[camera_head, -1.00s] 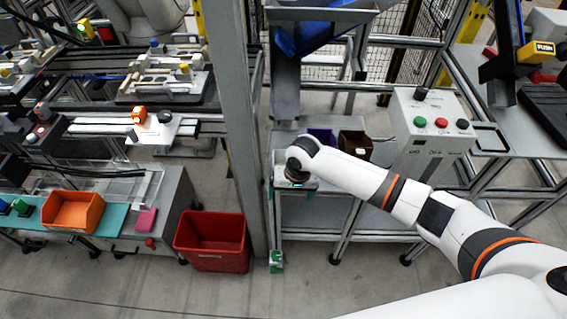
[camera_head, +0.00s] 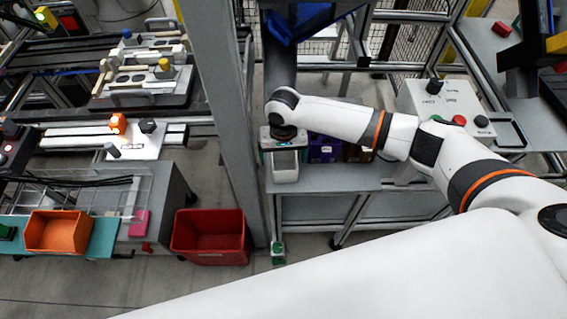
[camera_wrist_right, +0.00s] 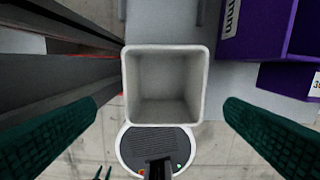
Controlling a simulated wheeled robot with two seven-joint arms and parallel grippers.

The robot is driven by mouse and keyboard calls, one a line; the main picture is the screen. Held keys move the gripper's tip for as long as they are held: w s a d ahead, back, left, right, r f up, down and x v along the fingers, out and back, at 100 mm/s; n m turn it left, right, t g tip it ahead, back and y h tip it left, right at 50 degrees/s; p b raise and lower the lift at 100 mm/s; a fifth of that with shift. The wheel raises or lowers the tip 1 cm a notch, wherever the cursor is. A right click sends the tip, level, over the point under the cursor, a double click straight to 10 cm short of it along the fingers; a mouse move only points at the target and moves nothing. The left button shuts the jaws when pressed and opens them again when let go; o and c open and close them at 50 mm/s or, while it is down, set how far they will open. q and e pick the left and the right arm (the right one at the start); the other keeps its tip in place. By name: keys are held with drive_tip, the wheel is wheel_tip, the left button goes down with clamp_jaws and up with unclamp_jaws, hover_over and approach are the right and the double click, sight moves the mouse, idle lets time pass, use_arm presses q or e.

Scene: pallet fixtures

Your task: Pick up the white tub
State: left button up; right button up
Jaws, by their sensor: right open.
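The white tub (camera_head: 285,172) stands at the left end of a grey shelf in the head view, partly covered by my right gripper. In the right wrist view the tub (camera_wrist_right: 164,117) is upright, square-mouthed and empty. My right gripper (camera_head: 284,151) is open above the tub. Its dark green fingers show in the right wrist view, one on each side of the tub with a gap to both walls. My left gripper is not in view.
A purple bin (camera_head: 324,150) stands close to the tub's right, with a brown bin (camera_head: 359,152) beyond it. A grey post (camera_head: 218,110) rises just left of the tub. A red crate (camera_head: 211,255) is on the floor. A control box (camera_head: 447,105) stands right.

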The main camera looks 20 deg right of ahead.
sight(285, 166)
wheel_tip(285, 166, down, 2)
drive_tip(key=shift+f, duration=0.1)
drive_tip(key=f, duration=0.3)
drive_tip(key=w+f, duration=0.1)
drive_tip(key=shift+d+f, duration=0.3)
drive_tip(key=shift+f, duration=0.05)
drive_tip(key=shift+w+f, duration=0.1)
drive_tip(key=shift+f, duration=0.4)
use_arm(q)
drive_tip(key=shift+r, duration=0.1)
use_arm(e)
drive_tip(key=c, duration=1.1)
